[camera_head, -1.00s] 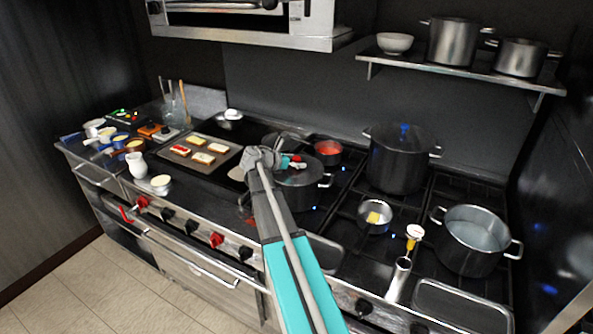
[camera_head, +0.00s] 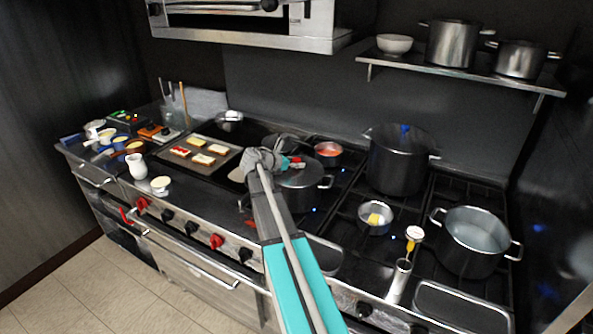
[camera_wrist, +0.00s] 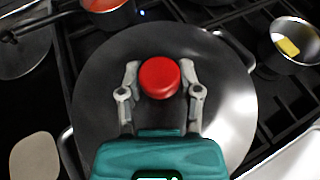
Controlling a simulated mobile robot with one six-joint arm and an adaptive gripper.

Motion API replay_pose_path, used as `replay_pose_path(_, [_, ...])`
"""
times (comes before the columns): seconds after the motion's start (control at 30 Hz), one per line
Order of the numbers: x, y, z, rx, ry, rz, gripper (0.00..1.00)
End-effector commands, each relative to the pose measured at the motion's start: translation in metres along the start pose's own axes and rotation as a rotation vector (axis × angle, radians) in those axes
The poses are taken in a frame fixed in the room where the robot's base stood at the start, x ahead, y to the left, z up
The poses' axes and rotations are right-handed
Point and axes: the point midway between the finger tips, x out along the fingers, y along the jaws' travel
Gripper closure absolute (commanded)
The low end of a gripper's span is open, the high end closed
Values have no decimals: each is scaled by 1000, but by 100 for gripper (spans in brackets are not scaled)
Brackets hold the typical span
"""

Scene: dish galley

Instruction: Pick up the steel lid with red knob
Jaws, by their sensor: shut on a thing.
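The steel lid (camera_wrist: 100,95) is a wide, round grey disc that fills the middle of the wrist view, with a bright glare on its right side. Its red knob (camera_wrist: 159,77) stands at the centre, between the two fingers of my gripper (camera_wrist: 162,82). My gripper is shut on the knob. In the head view, my gripper (camera_head: 284,162) is over the dark pot (camera_head: 300,196), and its wrist partly hides the lid. The lid covers the pot; I cannot tell whether it touches the rim.
A small pot of red sauce (camera_head: 328,151) is close behind the covered pot. A tall stockpot (camera_head: 398,162), a small pan with a yellow piece (camera_head: 375,218) and an open pot (camera_head: 470,240) stand to the right. A tray of toasts (camera_head: 212,143) is at left.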

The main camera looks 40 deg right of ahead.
Motion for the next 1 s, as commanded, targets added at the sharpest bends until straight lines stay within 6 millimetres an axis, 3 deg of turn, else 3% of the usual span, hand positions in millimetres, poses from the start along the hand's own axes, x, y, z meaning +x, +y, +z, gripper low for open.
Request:
replay_pose_path(0.47, [-3, 0, 8, 0, 0, 0, 100])
replay_pose_path(0.8, [-14, 0, 34, 0, -1, 0, 100])
replay_pose_path(1.0, [-25, -22, 55, 0, 0, 0, 100])
